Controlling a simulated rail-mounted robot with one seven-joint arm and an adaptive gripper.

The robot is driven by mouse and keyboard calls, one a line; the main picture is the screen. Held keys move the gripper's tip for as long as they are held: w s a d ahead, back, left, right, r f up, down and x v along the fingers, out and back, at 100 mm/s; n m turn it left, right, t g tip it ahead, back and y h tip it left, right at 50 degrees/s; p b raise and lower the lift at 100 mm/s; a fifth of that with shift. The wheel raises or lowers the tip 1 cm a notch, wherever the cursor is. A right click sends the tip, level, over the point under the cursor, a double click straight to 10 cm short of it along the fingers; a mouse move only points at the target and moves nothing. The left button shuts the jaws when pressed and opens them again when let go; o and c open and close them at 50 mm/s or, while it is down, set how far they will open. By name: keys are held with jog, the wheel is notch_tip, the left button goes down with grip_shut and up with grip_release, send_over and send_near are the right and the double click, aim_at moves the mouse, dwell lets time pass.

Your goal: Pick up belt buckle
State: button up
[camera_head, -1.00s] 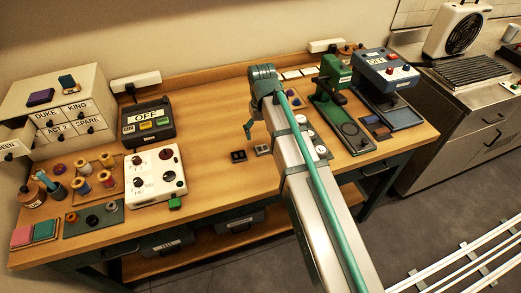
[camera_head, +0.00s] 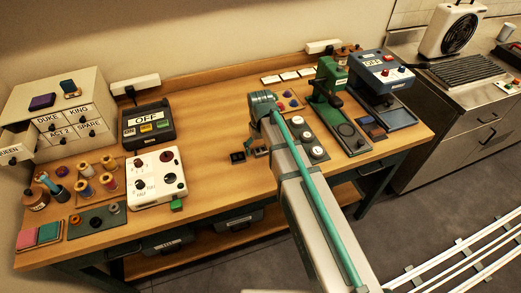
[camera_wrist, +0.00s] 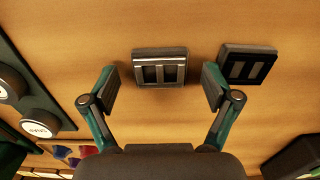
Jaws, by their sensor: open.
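A grey metal belt buckle (camera_wrist: 160,67) with a two-slot frame lies flat on the wooden table. In the wrist view it lies between and slightly beyond the fingertips of my gripper (camera_wrist: 160,86). My gripper is open, with one finger on each side, and holds nothing. A darker, black buckle (camera_wrist: 246,65) lies just right of it, close to the right fingertip. In the head view the grey buckle (camera_head: 260,151) is partly hidden by my arm, and the black one (camera_head: 237,156) shows to its left.
A dark mat with round white-topped tins (camera_head: 316,151) lies right of the buckles. A white control box (camera_head: 156,178) and a black device marked OFF (camera_head: 148,123) stand to the left. A green press (camera_head: 335,95) stands back right. The table between is clear.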

jog(key=c, duration=1.2)
jog(key=shift+c, duration=0.2)
jog(key=shift+r, duration=0.15)
